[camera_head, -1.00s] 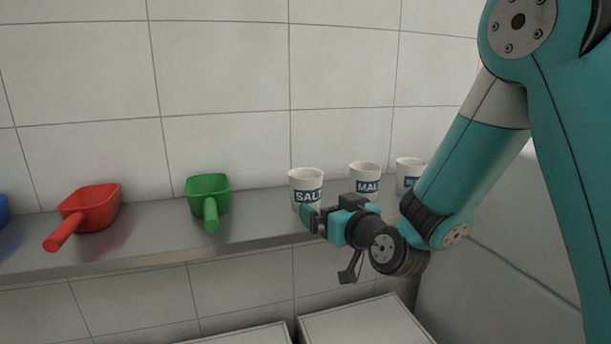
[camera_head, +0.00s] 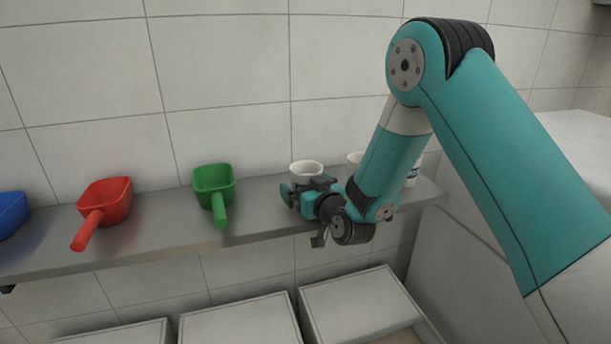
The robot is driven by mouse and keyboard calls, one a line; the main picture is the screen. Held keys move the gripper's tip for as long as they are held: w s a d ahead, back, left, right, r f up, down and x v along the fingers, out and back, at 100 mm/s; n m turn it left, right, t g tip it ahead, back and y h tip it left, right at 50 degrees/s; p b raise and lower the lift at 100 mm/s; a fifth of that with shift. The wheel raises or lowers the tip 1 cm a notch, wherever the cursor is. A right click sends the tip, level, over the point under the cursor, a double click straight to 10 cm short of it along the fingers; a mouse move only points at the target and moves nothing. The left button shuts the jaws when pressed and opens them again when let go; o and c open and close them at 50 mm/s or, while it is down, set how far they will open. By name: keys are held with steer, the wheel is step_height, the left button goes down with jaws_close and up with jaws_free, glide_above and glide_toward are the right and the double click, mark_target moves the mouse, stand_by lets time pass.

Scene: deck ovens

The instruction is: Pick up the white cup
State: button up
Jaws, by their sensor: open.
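The leftmost white cup (camera_head: 306,168) stands upright on the steel shelf, its upper part showing above my gripper; its SALT label is hidden now. My gripper (camera_head: 302,188) is open in front of this cup, overlapping its lower part in the picture. I cannot tell whether the fingers touch it or how far around it they reach. A second white cup (camera_head: 354,158) is mostly hidden behind my arm. A third white cup (camera_head: 412,174) shows partly to the right of my arm.
The shelf (camera_head: 150,238) also holds a green scoop (camera_head: 214,187), a red scoop (camera_head: 105,203) and a blue scoop (camera_head: 10,214) to the left. A tiled wall stands behind. Pale-topped bins (camera_head: 240,330) sit below. Shelf between green scoop and cup is clear.

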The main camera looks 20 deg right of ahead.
steer(key=c, duration=0.9)
steer(key=shift+c, duration=0.2)
steer(key=shift+b, duration=0.55)
